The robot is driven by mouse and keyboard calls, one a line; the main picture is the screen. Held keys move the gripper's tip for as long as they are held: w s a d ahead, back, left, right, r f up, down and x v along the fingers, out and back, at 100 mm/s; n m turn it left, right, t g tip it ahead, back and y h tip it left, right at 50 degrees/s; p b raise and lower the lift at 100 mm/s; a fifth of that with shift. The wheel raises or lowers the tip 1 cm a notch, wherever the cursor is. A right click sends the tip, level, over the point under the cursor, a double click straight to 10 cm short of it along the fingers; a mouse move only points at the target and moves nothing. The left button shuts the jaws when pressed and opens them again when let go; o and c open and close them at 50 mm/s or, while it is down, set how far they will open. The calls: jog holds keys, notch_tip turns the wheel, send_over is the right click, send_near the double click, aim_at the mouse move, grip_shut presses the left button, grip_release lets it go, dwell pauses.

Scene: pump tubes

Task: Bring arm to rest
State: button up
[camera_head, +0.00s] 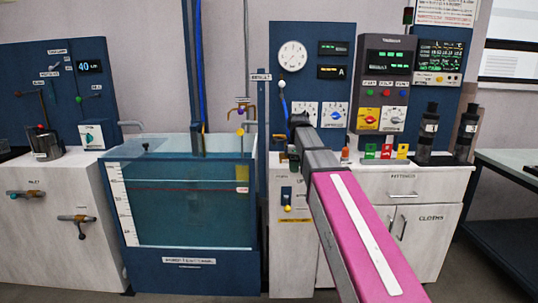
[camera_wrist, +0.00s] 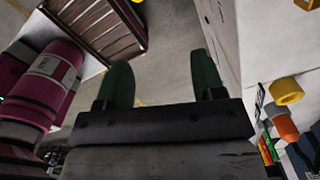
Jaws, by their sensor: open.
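My gripper (camera_wrist: 162,78) shows in the wrist view as two dark green fingers held well apart, with only grey floor between them and nothing held. In the head view my magenta arm reaches from the bottom right toward the middle. Its dark far end (camera_head: 298,123) is in front of the blue gauge panel (camera_head: 276,60), close over the left end of the white counter. The fingers are not clear in that view. A white cabinet side (camera_wrist: 228,40) is right of the fingers in the wrist view.
A clear water tank (camera_head: 185,205) stands left of my arm. A yellow round part (camera_wrist: 286,92) and an orange one are at the wrist view's right. Dark bottles (camera_head: 428,135) stand on the counter right of the arm. A dark table (camera_head: 515,170) is at far right.

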jog(key=s+d+f+n, duration=0.2)
jog(key=s+f+n, duration=0.5)
jog(key=f, duration=0.3)
jog(key=s+d+f+n, duration=0.3)
jog(key=s+f+n, duration=0.4)
jog(key=f, duration=0.4)
jog(key=s+d+f+n, duration=0.2)
jog(key=s+f+n, duration=0.5)
jog(key=f, duration=0.4)
jog(key=shift+s+d+f+n, duration=0.15)
jog(key=shift+s+d+n, duration=0.2)
jog(key=shift+s, duration=0.2)
jog(key=shift+o, duration=0.2)
